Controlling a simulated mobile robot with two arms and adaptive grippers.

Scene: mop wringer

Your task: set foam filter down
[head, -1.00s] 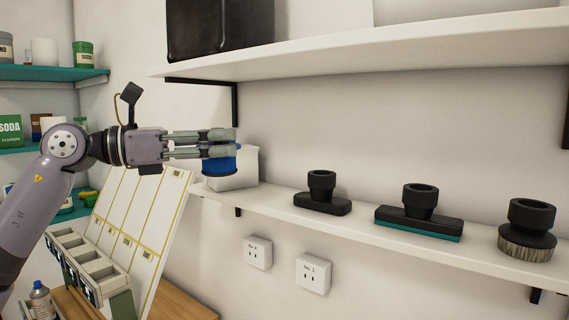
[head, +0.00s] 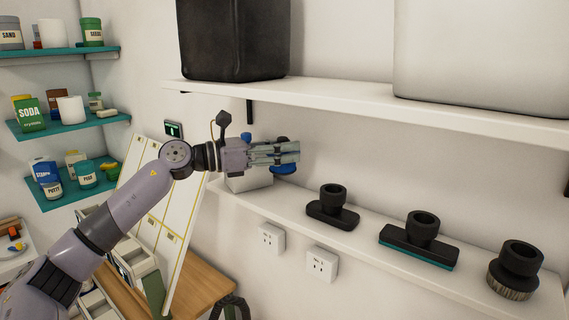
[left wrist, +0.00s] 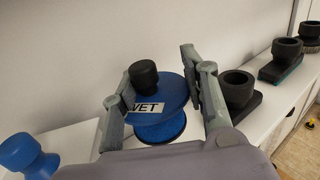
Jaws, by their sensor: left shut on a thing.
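The foam filter (head: 284,169) is a blue round piece with a black knob on top. It shows in the left wrist view (left wrist: 160,127) with a "WET" label on its upper disc. My left gripper (head: 296,153) is shut on it, with fingers on both sides of the disc in the left wrist view (left wrist: 158,78). The filter looks upright and is held near the lower white shelf (head: 375,246), between a white bin and the first black nozzle. I cannot tell whether it touches the shelf. My right gripper is not in view.
The white bin (head: 249,183) with a blue item (head: 246,137) stands at the shelf's left end. Black nozzles (head: 332,207), (head: 418,238) and a round brush (head: 515,270) stand along the shelf to the right. An upper shelf (head: 370,105) overhangs.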

